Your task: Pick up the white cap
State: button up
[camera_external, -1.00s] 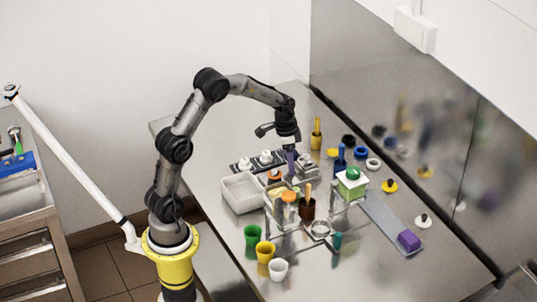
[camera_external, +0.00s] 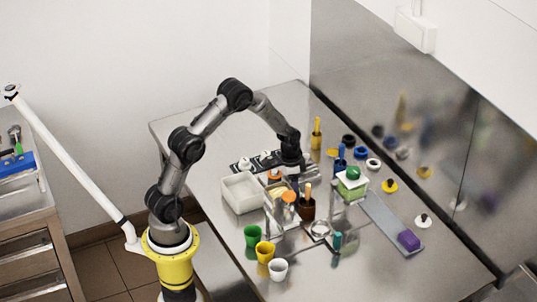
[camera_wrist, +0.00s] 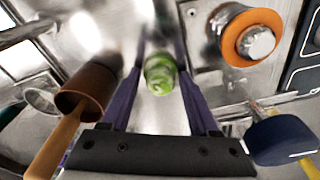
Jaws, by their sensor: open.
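A white disc with a dark knob (camera_external: 423,220) lies on the right part of the steel table, well apart from my gripper. Two small white knobbed pieces (camera_external: 245,163) stand on a dark rack at the back left; I cannot tell which piece the task calls the white cap. My gripper (camera_external: 293,174) is low over the crowded middle of the table, its tips partly hidden there. In the wrist view my purple fingers (camera_wrist: 161,65) are open, with a green rounded piece (camera_wrist: 160,75) showing between them. I cannot tell whether they touch it.
An orange ring with a pale knob (camera_wrist: 250,37), a brown cup with a wooden handle (camera_wrist: 80,100) and a dark blue piece (camera_wrist: 282,138) crowd my gripper. A white tray (camera_external: 228,206) is left of it.

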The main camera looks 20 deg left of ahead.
grip_shut()
jog(key=shift+r, duration=0.15)
